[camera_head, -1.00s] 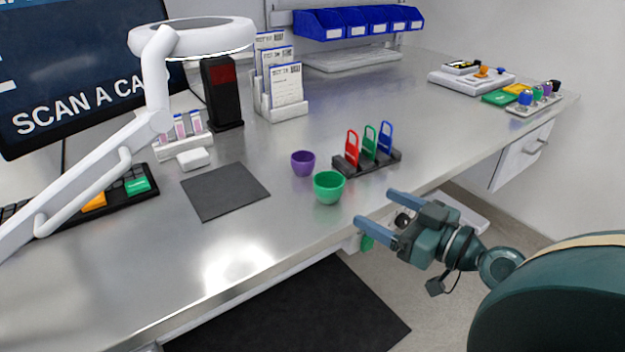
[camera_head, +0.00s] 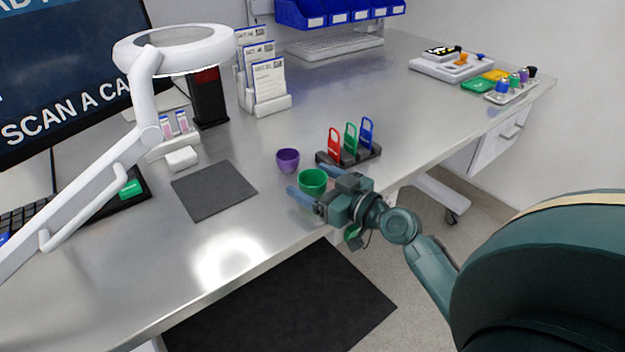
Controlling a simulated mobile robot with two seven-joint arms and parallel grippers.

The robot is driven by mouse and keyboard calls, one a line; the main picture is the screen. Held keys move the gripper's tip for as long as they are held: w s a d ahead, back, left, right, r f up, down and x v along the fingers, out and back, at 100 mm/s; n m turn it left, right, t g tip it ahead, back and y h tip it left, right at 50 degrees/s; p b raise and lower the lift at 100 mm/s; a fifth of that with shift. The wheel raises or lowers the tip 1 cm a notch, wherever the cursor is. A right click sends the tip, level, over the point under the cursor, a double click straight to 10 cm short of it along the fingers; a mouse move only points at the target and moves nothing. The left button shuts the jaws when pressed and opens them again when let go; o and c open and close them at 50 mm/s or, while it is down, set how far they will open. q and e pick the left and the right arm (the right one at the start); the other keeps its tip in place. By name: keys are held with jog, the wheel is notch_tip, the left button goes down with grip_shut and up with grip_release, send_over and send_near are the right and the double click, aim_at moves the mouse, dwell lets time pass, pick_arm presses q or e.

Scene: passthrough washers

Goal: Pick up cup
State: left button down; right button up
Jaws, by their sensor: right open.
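A green cup (camera_head: 312,180) stands upright on the steel bench (camera_head: 262,212) near its front edge. A smaller purple cup (camera_head: 288,158) stands upright just behind and left of it. My right gripper (camera_head: 308,181) comes in from the right at the bench's front edge. It is open, with one blue finger on the near left side of the green cup and the other on its right side. The gripper body hides part of the cup's lower right. I cannot tell whether the fingers touch it. My left gripper does not show.
A black rack (camera_head: 350,155) with red, green and blue tags stands close behind the cups. A dark grey mat (camera_head: 214,190) lies to the left. A white magnifier lamp (camera_head: 172,50) reaches over the left side. The bench to the right of the rack is clear.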

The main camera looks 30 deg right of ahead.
jog(key=shift+w+a, duration=0.1)
jog(key=shift+w, duration=0.25)
jog(key=shift+c, duration=0.4)
jog(key=c, duration=1)
pick_arm(q)
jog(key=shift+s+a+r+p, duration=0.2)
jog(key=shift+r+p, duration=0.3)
jog(key=shift+p, duration=0.65)
pick_arm(e)
notch_tip(320, 180, up, 10)
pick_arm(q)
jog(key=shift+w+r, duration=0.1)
